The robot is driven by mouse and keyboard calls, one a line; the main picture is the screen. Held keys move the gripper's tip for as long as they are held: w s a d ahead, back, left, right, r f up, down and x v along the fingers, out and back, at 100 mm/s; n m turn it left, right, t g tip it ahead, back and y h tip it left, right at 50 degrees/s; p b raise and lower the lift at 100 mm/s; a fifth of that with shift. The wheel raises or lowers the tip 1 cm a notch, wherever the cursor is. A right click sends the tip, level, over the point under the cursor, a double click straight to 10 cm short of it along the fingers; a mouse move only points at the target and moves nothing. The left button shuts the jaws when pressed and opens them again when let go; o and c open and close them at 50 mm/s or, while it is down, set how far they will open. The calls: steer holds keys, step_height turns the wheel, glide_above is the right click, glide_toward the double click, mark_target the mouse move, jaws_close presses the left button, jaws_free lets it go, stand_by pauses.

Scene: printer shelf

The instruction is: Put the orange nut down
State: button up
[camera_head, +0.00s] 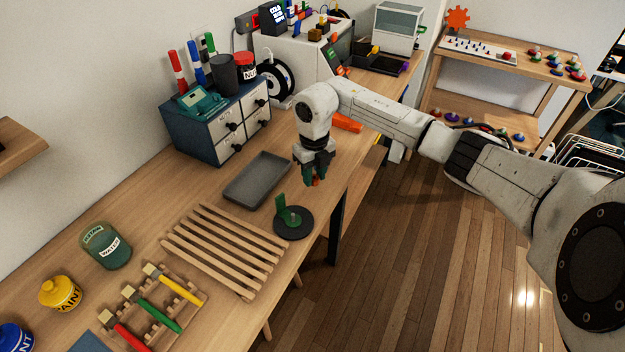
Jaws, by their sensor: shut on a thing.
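My gripper (313,177) points down above the wooden workbench near its front edge. Its dark green fingers are shut on a small orange thing, the orange nut (315,183), which shows only as a small patch between the fingertips. The fingers hide most of the nut. The nut looks to be held above the bench, but the exact gap cannot be told.
An empty grey tray (257,178) lies left of my gripper. A round black base with a green upright (293,222) stands in front, near a slatted wooden rack (222,250). A drawer cabinet (216,131) is behind. An orange object (347,122) lies behind my gripper.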

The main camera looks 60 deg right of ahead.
mark_target(313, 182)
steer(key=shift+w+d+f, duration=0.1)
steer(key=shift+w+f, duration=0.2)
steer(key=shift+f, duration=1.7)
steer(key=shift+f, duration=0.1)
steer(key=o, duration=0.8)
step_height(313, 182, up, 12)
steer(key=shift+r+b, duration=0.15)
steer(key=shift+b, duration=0.4)
